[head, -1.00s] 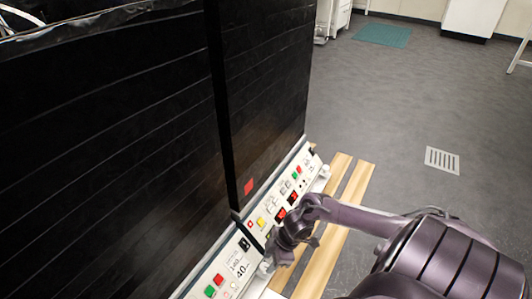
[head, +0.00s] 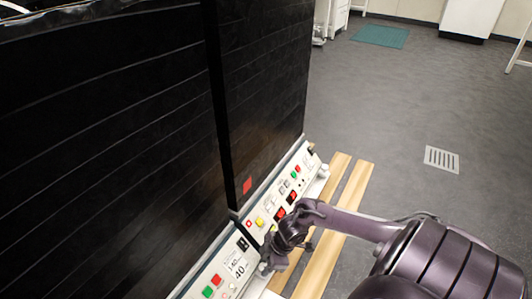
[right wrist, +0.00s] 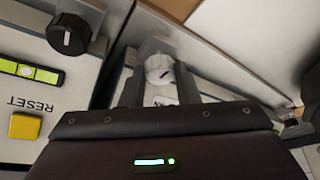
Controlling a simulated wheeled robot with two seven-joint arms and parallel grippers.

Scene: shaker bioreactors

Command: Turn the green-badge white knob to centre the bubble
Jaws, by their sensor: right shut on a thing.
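The white knob (right wrist: 159,68) shows in the right wrist view, upper middle, with a dark mark on its face. My right gripper (right wrist: 160,84) is shut on it, one dark finger at each side. In the head view my right gripper (head: 268,262) is at the lower edge of the control panel, and the knob is hidden there. I cannot make out a green badge. My left gripper is not in view.
A black knob (right wrist: 72,35) is left of the white one, and a yellow button (right wrist: 25,126) lies below the level. Tall black cabinets (head: 110,150) stand behind the panels. Wooden rails (head: 338,232) run along the floor at the right, with open floor beyond.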

